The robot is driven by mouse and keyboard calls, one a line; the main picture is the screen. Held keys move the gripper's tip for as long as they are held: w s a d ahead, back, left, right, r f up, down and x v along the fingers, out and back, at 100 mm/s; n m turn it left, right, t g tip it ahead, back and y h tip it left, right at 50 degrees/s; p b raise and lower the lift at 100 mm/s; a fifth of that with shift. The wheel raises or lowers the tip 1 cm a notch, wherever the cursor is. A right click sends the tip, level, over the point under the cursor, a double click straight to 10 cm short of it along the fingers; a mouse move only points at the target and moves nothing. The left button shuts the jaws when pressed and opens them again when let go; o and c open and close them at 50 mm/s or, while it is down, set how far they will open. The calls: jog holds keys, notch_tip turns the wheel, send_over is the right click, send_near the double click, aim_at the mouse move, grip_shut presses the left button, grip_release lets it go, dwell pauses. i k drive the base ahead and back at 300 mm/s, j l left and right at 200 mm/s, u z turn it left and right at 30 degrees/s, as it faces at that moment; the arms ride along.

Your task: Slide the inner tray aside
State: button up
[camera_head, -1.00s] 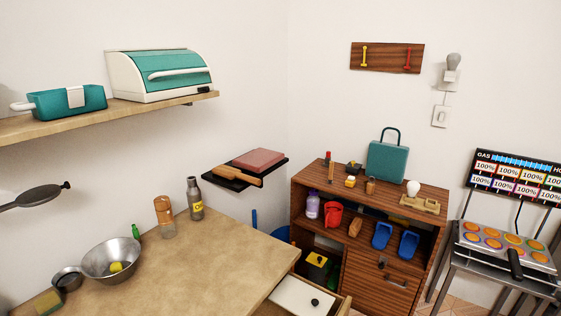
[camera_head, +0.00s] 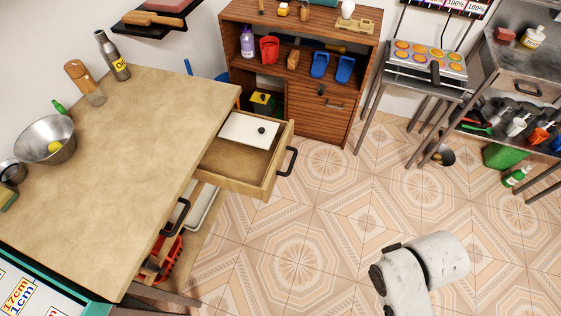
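The inner tray is a white flat panel (camera_head: 240,129) with a black knob. It sits in the far part of the open wooden drawer (camera_head: 232,181), which sticks out from the right side of the counter. The nearer part of the drawer shows a bare wooden bottom. A black handle is on the drawer's front. White links of my arm show at the lower right over the floor, well apart from the drawer. My gripper's fingers are not in view.
The wooden counter (camera_head: 135,150) fills the left, with a metal bowl (camera_head: 40,150) and bottles on it. Below it is another pulled-out drawer with a black handle. A wooden cabinet (camera_head: 320,123) stands behind the drawer. The tiled floor (camera_head: 310,215) right of the drawer is clear.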

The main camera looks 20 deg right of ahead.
aim_at(252, 131)
jog(key=i+j, duration=0.15)
jog(key=i, duration=0.35)
jog(key=i+j, duration=0.2)
jog(key=i, duration=0.25)
